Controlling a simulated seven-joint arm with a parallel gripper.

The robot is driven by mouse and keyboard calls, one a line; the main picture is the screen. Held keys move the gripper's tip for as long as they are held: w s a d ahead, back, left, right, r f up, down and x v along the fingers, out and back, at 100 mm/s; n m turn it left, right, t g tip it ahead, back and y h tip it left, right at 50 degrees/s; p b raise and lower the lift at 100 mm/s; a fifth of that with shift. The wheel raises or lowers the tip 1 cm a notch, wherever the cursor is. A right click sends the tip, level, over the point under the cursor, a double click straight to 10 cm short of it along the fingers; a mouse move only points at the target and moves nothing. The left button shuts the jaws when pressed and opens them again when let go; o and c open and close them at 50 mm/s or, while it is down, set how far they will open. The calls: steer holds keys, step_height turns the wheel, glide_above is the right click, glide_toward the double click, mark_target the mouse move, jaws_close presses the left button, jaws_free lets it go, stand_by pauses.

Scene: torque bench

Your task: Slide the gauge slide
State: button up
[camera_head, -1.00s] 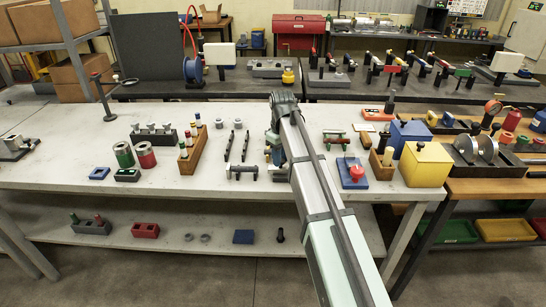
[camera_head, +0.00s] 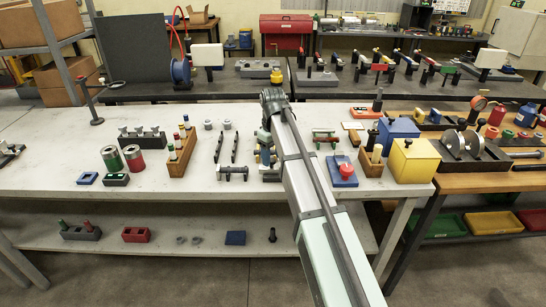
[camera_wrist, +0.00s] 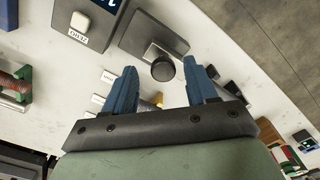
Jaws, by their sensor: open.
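In the wrist view, a dark grey block with a round black knob (camera_wrist: 163,69) lies on the pale bench top and looks like the gauge slide, though I cannot be sure. Beside it is a dark box with a display and a white button marked ZERO (camera_wrist: 80,21). My gripper (camera_wrist: 162,74) has two blue fingers spread apart, with nothing held. The knob shows between the fingertips, seemingly beyond them; I cannot tell the gap. In the head view my arm hides most of this spot, with only small blue and grey parts showing beside it.
On the white bench (camera_head: 50,150), a bar piece (camera_head: 232,173) lies left of my arm. A blue block with a red knob (camera_head: 346,169) and a yellow box (camera_head: 414,161) stand right. A wooden rack (camera_head: 177,165) and red and green cylinders stand farther left.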

mark_target(273, 160)
step_height(273, 160, up, 13)
stand_by(0.5)
